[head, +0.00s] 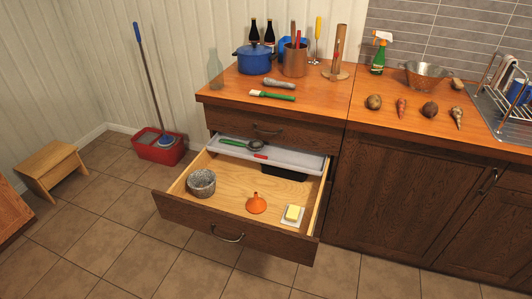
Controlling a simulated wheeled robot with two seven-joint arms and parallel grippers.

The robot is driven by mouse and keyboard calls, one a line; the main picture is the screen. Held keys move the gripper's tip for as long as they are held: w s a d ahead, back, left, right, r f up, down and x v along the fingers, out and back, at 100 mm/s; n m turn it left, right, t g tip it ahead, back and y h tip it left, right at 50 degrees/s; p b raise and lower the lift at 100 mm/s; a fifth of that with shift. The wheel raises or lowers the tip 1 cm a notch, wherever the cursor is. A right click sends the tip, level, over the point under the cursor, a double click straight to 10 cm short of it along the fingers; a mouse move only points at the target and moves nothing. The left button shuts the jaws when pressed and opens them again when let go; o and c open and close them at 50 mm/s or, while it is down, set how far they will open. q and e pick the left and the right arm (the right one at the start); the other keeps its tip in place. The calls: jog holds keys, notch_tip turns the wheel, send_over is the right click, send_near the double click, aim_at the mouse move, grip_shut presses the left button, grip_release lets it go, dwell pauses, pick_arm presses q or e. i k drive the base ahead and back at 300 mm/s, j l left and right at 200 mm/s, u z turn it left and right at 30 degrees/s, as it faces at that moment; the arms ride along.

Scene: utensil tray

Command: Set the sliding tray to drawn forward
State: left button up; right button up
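The sliding tray (302,160) is a shallow white tray across the back of the open wooden drawer (225,232). It has a red tab (261,156) on its front edge. A green-handled utensil (240,145) with a dark round head lies in it. The tray sits towards the cabinet, and the front part of the drawer floor is uncovered. Neither of my grippers is in view.
On the drawer floor are a grey speckled bowl (201,183), an orange funnel (256,203) and a butter dish (292,214). A black container (284,173) is partly hidden under the tray. A closed drawer (268,131) is above. The tiled floor in front is clear.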

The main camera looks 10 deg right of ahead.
aim_at(307, 162)
jog(key=i+j+z, duration=0.65)
jog(key=j, duration=0.25)
jog(key=i+j+z, duration=0.2)
jog(key=j, duration=0.15)
jog(key=i+j+z, duration=0.2)
jog(key=j, duration=0.2)
jog(key=j+z, duration=0.25)
jog(key=j, duration=0.15)
jog(key=i+j+z, duration=0.2)
jog(key=j, duration=0.25)
jog(key=k, duration=0.1)
